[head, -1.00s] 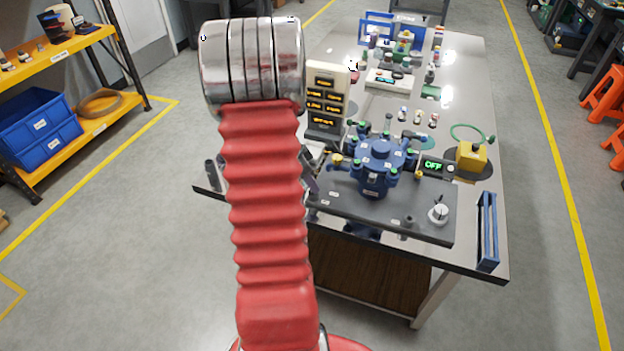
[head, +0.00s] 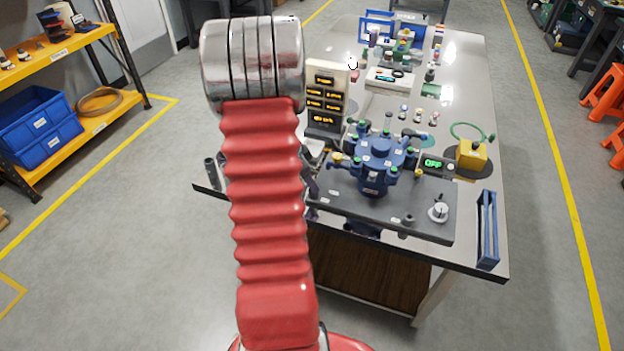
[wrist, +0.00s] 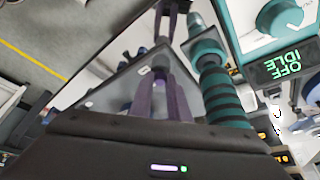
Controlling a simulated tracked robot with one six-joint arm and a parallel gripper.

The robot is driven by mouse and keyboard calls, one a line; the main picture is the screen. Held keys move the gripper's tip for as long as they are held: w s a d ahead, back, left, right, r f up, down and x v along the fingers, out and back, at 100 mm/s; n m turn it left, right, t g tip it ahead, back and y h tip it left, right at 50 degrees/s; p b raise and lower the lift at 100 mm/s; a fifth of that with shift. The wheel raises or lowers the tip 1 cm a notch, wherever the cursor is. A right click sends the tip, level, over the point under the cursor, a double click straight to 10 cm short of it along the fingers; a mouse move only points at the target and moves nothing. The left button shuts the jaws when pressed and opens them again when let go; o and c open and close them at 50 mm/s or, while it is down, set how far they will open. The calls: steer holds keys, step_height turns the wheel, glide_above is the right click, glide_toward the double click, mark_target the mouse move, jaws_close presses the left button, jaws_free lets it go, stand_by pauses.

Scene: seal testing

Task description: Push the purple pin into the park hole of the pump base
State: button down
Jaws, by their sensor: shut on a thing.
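The blue pump (head: 380,158) stands upright on its dark grey base plate (head: 370,206). A short grey boss (head: 408,220) rises near the plate's front edge; I cannot tell whether it is the park hole. My gripper (head: 312,188) is mostly hidden behind my red arm in the head view, with a small purple part showing at the plate's left edge. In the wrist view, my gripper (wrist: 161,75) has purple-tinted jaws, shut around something. The purple pin cannot be told apart from the jaws. A grey round part shows between them, and pin contact with the base is unclear.
A teal ribbed part (wrist: 222,95) and a teal unit with a display (wrist: 283,65) are close to the jaws' right. A display tower (head: 325,98), yellow block (head: 471,157) and blue rack (head: 487,232) stand around the pump.

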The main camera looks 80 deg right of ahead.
steer(key=c, duration=1.6)
jaws_free()
steer(key=shift+r, duration=4.45)
